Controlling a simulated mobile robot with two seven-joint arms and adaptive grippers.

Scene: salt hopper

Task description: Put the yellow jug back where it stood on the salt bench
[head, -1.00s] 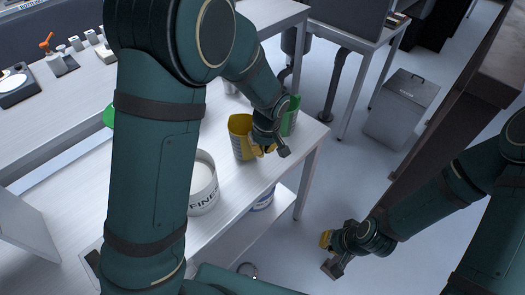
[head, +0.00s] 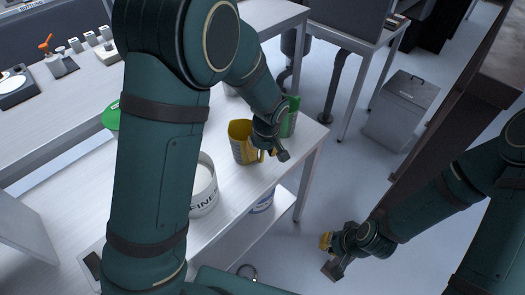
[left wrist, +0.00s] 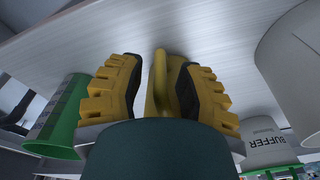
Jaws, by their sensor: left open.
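The yellow jug (head: 240,142) stands upright on the salt bench (head: 235,190), near its right end. My left gripper (head: 267,150) is at the jug's right side, by its handle. In the left wrist view, the yellow handle (left wrist: 158,85) sits between the open fingers (left wrist: 157,92), with a gap on both sides. Part of the jug is hidden behind the fingers. My right gripper (head: 328,252) hangs over the floor at the lower right, away from the bench; its finger opening is too small to tell.
A green jug (head: 290,118) stands just behind my left gripper and shows in the left wrist view (left wrist: 62,115). A white tub (head: 202,188) with lettering is in front of the yellow jug. A blue-and-white tub (head: 263,201) is on the lower shelf. A grey bin (head: 401,110) stands on the floor.

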